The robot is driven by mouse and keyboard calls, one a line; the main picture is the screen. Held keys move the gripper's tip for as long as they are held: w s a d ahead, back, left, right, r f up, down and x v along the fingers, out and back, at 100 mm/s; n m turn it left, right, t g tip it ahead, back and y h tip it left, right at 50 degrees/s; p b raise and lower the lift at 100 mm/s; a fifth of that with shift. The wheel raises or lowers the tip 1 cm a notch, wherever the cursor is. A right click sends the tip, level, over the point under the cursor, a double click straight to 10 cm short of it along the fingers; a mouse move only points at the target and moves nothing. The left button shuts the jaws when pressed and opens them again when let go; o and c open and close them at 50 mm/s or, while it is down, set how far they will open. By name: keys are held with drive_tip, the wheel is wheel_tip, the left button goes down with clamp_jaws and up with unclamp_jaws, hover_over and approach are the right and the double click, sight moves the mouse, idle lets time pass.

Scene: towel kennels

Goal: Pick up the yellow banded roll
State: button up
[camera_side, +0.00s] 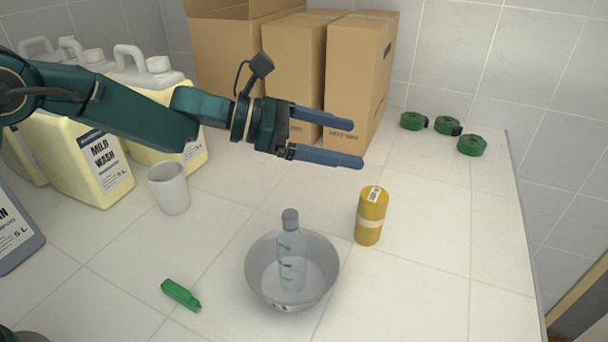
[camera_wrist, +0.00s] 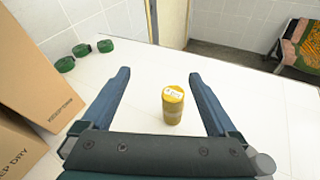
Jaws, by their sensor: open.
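The yellow banded roll (camera_side: 371,218) stands upright on the white tiled top, right of the metal bowl in the side view. It has a pale band around its middle and a white label on its top end. In the wrist view the roll (camera_wrist: 172,107) appears between my two fingers, beyond the palm. My gripper (camera_side: 358,143) is open and empty, held above the worktop and higher than the roll. In the wrist view the gripper (camera_wrist: 158,75) has its blue fingers wide apart, and neither touches the roll.
A metal bowl (camera_side: 257,279) with a clear bottle (camera_side: 290,250) in it stands left of the roll. Cardboard boxes (camera_side: 357,80) stand behind my gripper. Green rolled straps (camera_side: 471,145), a white cup (camera_side: 168,188), a green tool (camera_side: 180,294) and yellow jugs (camera_side: 85,160) lie around. Right of the roll is clear.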

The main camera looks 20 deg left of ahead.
drive_tip(key=n+g, duration=0.1)
approach(372, 204)
drive_tip(key=w+d+f, duration=0.3)
drive_tip(key=w+d, duration=0.1)
drive_tip(key=shift+y, duration=0.3)
drive_tip(key=shift+x, duration=2.65)
drive_tip(key=shift+a+f, duration=0.1)
clamp_jaws()
